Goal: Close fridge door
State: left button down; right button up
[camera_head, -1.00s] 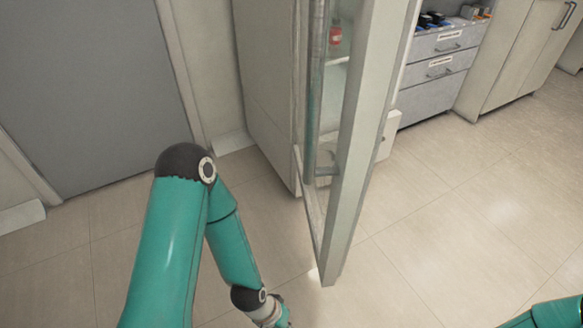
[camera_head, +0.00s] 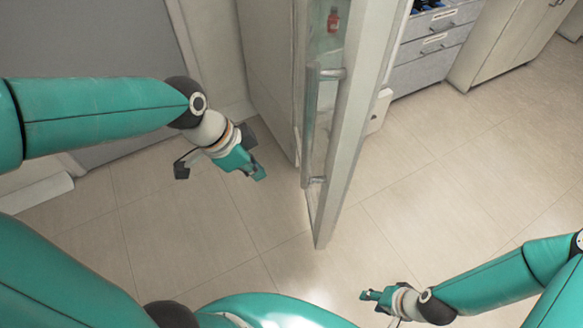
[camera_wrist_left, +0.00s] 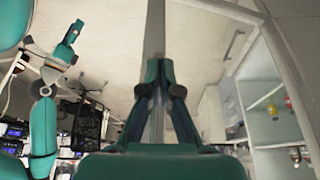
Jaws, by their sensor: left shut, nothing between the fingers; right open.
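The fridge door (camera_head: 345,130) has a pale frame and a glass pane and stands open, seen nearly edge-on in the head view. Its long bar handle (camera_head: 312,125) is on the left face. The fridge body (camera_head: 268,75) is behind it to the left. My left gripper (camera_head: 260,174) is shut and empty, left of the door and apart from it in the picture. In the left wrist view its fingers (camera_wrist_left: 160,72) meet at the middle, and a bar handle (camera_wrist_left: 234,44) shows to the right. My right gripper (camera_head: 366,295) is open and empty, low and right of the door.
A red bottle (camera_head: 333,20) shows through the glass. A grey drawer unit (camera_head: 436,48) and a pale cabinet (camera_head: 505,45) stand at the back right. A grey wall panel (camera_head: 90,40) is at the left. The tiled floor (camera_head: 430,190) right of the door is clear.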

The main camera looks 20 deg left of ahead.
pick_arm(q)
jog(key=w+d+f, duration=0.5)
jog(key=f, duration=0.4)
jog(key=shift+d, duration=0.3)
jog(key=shift+w+d, duration=0.15)
